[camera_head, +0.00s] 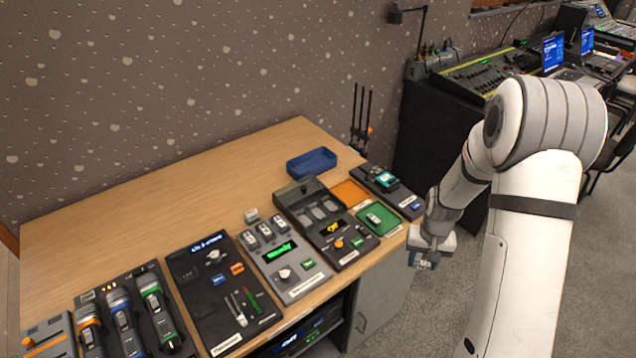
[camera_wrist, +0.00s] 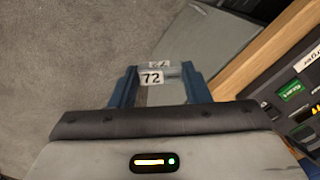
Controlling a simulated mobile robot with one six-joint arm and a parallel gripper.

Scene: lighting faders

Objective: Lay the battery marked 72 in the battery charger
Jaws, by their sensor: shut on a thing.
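My gripper (camera_head: 424,261) hangs off the table's right front edge, over the floor. In the wrist view its two blue fingers (camera_wrist: 160,76) are shut on a pale battery marked 72 (camera_wrist: 152,78). The battery is barely visible in the head view. One dark unit (camera_head: 290,195) has several grey oval recesses and an orange display. A grey unit (camera_head: 272,270) beside it has a green display and white-topped pieces in its upper part.
A green tray (camera_head: 393,230) holding a small white piece, an orange tray (camera_head: 350,186) and a dark unit (camera_head: 408,203) with a teal piece lie nearest the gripper. A blue bin (camera_head: 311,163) stands behind. The table's back left is clear.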

